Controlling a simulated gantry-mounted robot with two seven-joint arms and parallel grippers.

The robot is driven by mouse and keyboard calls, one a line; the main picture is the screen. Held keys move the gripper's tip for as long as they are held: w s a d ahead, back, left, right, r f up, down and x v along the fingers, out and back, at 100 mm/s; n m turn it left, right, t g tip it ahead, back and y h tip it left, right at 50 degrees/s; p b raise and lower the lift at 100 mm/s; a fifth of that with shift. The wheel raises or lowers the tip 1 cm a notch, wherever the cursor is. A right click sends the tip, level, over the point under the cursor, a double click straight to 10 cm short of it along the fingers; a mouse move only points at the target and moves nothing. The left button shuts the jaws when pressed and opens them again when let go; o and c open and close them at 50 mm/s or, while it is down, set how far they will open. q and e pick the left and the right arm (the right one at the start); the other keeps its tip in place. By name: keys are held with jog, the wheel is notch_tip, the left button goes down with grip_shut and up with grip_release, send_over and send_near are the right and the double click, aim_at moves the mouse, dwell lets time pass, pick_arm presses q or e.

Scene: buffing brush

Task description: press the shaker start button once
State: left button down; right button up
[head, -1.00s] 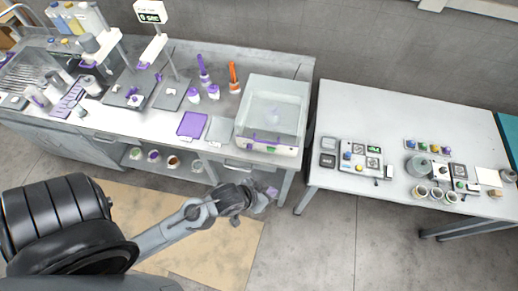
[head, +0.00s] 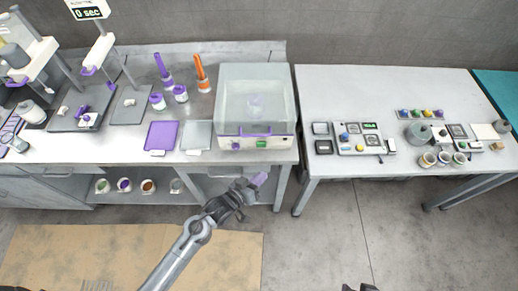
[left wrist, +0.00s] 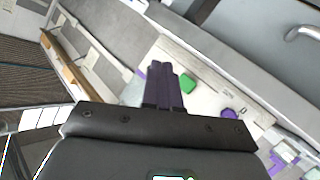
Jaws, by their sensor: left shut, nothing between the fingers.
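The shaker (head: 257,110) is a white box with a clear lid and a purple handle, at the right end of the left bench. Its green button (head: 261,144) is on the front panel, right of a purple knob (head: 236,146). My left gripper (head: 261,179) is shut and empty, in front of and below the panel, apart from it. In the left wrist view the purple fingers (left wrist: 170,84) are together, and the green button (left wrist: 189,84) shows just right of their tips, with the purple knob (left wrist: 230,113) farther right. My right gripper is not clearly seen.
A purple mat (head: 161,136) and a grey plate (head: 197,135) lie left of the shaker. A white table (head: 400,88) with several small devices and cups stands to the right, across a narrow gap. A shelf with several jars is under the bench.

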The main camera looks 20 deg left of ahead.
aim_at(261, 145)
dwell(0.4)
pick_arm(q)
jog(key=shift+w+a+b, duration=0.6)
jog(key=shift+w, duration=0.75)
jog(key=shift+w+a+b, duration=0.65)
jog(key=shift+w, duration=0.7)
jog(key=shift+w+a+b, duration=0.6)
jog(key=shift+w, duration=0.75)
jog(key=shift+w, duration=0.15)
jog(key=shift+w+a, duration=0.15)
jog(key=shift+w, duration=0.1)
